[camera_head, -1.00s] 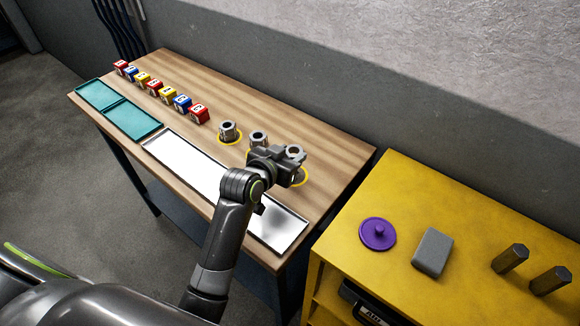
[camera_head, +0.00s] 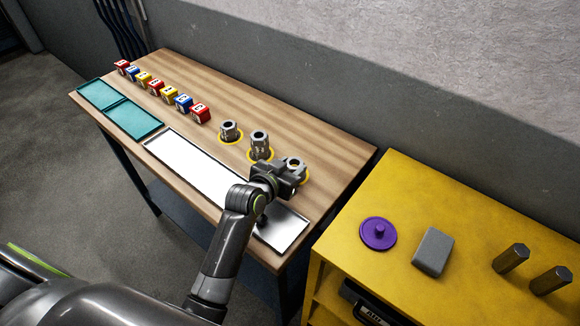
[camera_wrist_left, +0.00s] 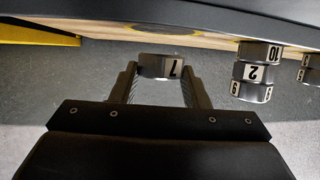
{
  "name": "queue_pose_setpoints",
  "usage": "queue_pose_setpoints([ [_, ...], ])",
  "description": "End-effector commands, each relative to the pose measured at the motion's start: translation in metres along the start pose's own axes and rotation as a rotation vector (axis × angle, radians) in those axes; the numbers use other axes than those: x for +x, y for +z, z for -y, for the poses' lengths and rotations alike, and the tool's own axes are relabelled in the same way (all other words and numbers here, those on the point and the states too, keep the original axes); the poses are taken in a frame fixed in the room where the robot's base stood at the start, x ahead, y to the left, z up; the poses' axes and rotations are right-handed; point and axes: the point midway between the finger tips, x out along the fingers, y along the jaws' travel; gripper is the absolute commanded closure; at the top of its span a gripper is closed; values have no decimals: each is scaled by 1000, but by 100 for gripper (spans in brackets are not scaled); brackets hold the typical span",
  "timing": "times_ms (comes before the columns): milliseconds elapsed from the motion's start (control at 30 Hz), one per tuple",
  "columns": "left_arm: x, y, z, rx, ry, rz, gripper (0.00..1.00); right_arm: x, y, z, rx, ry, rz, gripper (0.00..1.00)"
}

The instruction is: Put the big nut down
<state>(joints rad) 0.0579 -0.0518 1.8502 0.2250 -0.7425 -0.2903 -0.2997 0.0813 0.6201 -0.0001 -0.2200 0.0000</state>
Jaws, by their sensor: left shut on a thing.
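My left gripper (camera_head: 290,171) is shut on the big nut (camera_head: 294,162), a grey metal nut with a dark hole. In the left wrist view the big nut (camera_wrist_left: 162,67) sits between the two fingers and shows a 7 on a white label. It is over the rightmost yellow ring (camera_head: 305,176), which is mostly hidden by the gripper. I cannot tell whether the nut touches the table. A stack of nuts (camera_head: 259,141) stands in the middle yellow ring, to the left of the gripper. My right gripper is not in view.
Another nut stack (camera_head: 229,129) stands in the left ring. Several lettered blocks (camera_head: 166,94), teal trays (camera_head: 133,119) and a long metal tray (camera_head: 190,163) share the wooden table (camera_head: 330,150). A yellow cabinet (camera_head: 400,200) stands at the right, with a purple lid (camera_head: 378,233) on it.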

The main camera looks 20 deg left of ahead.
Motion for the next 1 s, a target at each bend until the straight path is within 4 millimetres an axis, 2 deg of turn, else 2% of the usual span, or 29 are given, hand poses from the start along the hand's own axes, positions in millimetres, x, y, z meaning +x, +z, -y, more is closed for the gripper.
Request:
queue_pose_setpoints([
  [33,2,7,0,-6,1,10,87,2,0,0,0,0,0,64],
  [133,2,8,0,-7,2,13,87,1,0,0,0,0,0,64],
  [167,2,10,-1,-8,2,16,56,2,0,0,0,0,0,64],
  [300,2,12,-1,-10,3,20,38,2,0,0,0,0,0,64],
  [600,1,13,-1,-13,4,23,37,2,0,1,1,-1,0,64],
  [767,-5,-2,-1,-13,3,22,37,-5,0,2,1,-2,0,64],
  [1000,-41,-1,0,-9,2,15,37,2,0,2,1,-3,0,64],
])
